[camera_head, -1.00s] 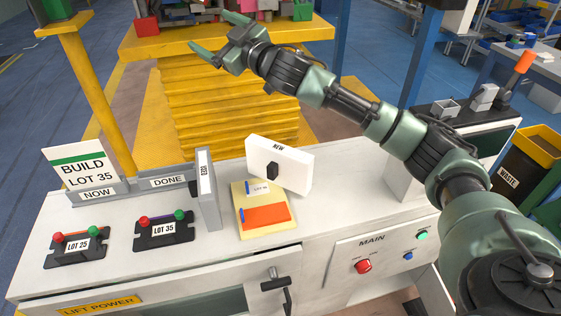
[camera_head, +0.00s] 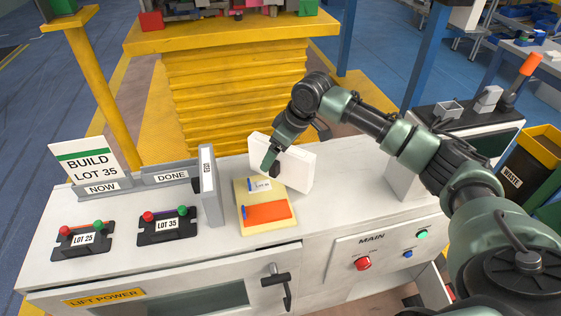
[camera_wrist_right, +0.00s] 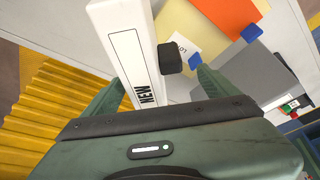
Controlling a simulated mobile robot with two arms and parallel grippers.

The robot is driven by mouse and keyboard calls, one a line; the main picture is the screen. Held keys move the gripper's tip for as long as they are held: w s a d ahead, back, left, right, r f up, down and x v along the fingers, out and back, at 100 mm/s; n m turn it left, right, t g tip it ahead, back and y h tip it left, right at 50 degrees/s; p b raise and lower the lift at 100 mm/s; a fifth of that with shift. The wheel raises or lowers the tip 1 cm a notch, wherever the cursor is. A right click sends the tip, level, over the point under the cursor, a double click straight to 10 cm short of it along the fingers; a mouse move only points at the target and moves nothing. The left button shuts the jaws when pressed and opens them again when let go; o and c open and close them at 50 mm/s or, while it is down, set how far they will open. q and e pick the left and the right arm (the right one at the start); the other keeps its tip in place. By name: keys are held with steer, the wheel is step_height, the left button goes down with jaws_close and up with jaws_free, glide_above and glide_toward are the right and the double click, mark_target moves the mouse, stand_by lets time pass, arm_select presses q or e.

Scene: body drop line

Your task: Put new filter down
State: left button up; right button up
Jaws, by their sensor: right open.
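The new filter (camera_head: 299,168) is a white slab standing upright on the white bench, behind a yellow board. In the right wrist view the filter (camera_wrist_right: 122,38) shows its NEW label and a black knob (camera_wrist_right: 171,58). My right gripper (camera_head: 270,164) is at the filter's front, hiding its knob and label in the head view. In the wrist view my right gripper (camera_wrist_right: 158,88) is open, with the filter's edge and knob between its fingers. Whether a finger touches the filter cannot be told. My left gripper is not in view.
The yellow board (camera_head: 282,228) carries an orange sheet and a lot card. A grey filter (camera_head: 209,187) labelled USED stands to the left. Lot fixtures (camera_head: 168,226) and a BUILD LOT 35 sign (camera_head: 84,162) are further left. Bench surface right of the new filter is clear.

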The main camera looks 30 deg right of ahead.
steer(key=shift+d+x, duration=0.1)
steer(key=shift+x, duration=0.85)
steer(key=shift+d+x, duration=0.15)
steer(key=shift+x, duration=0.8)
steer(key=c, duration=1.7)
steer(key=shift+r, duration=0.15)
step_height(320, 180, up, 20)
steer(key=b, duration=0.1)
steer(key=s+a+f+m, duration=0.2)
steer(key=s+a+f, duration=0.1)
steer(key=s, duration=0.2)
steer(key=s+a+f+m+h, duration=0.1)
steer(key=s+a+f+m, duration=0.1)
steer(key=s, duration=0.4)
steer(key=s+a+f+m+h, duration=0.1)
steer(key=s+a+f+m, duration=0.1)
steer(key=s+a+f, duration=0.3)
steer(key=shift+s+a+f+t, duration=0.1)
steer(key=shift+s+a+t, duration=0.05)
steer(key=shift+s+t, duration=0.2)
